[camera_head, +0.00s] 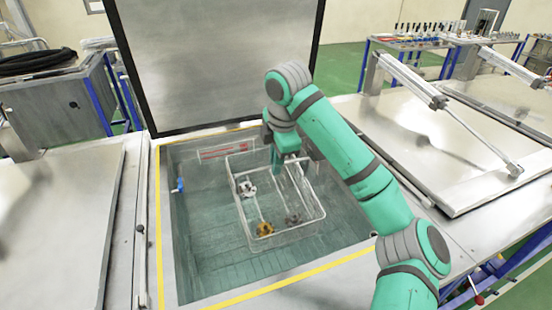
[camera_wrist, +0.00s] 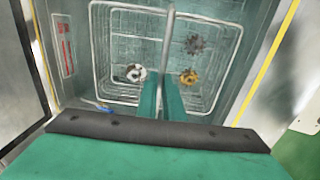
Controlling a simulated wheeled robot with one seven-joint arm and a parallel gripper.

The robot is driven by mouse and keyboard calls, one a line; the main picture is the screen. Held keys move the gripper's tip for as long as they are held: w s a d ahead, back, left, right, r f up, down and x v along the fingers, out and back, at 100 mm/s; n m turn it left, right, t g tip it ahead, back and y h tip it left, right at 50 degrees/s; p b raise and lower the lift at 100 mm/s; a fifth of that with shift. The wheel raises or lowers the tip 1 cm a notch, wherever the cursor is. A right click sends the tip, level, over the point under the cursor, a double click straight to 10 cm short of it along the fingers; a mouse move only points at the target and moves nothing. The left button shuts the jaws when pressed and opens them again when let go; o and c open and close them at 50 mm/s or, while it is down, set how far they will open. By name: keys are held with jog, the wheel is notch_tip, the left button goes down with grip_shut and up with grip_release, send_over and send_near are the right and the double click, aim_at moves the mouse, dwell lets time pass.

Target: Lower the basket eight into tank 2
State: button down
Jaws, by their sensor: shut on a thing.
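The wire basket (camera_head: 288,238) hangs in the opening of an open tank (camera_head: 200,278) with greenish water or walls inside. Its grey handle bar runs up between my fingers, and my gripper (camera_head: 280,160) is shut on it. In the wrist view my gripper (camera_wrist: 168,85) holds the bar (camera_wrist: 169,40) across the middle of the basket (camera_wrist: 98,45). Several small parts lie in the basket: a white-and-dark one (camera_head: 247,189), a yellow one (camera_head: 265,228) and a grey one (camera_head: 293,218). I cannot tell how deep the basket sits. No tank or basket number is readable.
The tank's raised lid (camera_head: 215,60) stands behind the opening. A closed steel lid (camera_head: 55,220) lies at left, and another (camera_head: 450,150) at right with pneumatic cylinders (camera_head: 415,82). A yellow line (camera_head: 290,278) edges the tank. A blue valve (camera_head: 179,185) sits on its left wall.

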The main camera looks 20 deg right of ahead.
jog(key=shift+s+f+x, duration=0.2)
jog(key=shift+s+x, duration=0.5)
jog(key=shift+x, duration=2.25)
jog(key=shift+s+f+x, duration=0.15)
jog(key=shift+s+x, duration=0.55)
jog(key=shift+x, duration=2.2)
jog(key=shift+s+f+x, duration=0.2)
jog(key=shift+s+x, duration=0.5)
jog(key=shift+x, duration=2.25)
jog(key=shift+d, duration=0.25)
jog(key=shift+s+f, duration=0.1)
jog(key=shift+f, duration=0.6)
jog(key=shift+s+f, duration=0.15)
jog(key=shift+f, duration=0.55)
jog(key=c, duration=1.8)
grip_release()
jog(key=shift+w+r, duration=0.1)
jog(key=shift+a, duration=0.1)
jog(key=shift+r, duration=0.4)
jog(key=v, duration=1)
jog(key=w+r+v, duration=0.1)
jog(key=w+v, duration=0.2)
jog(key=v, duration=0.9)
send_over(276, 214)
jog(key=s, duration=0.3)
jog(key=shift+w+f, duration=0.15)
jog(key=shift+f, duration=0.2)
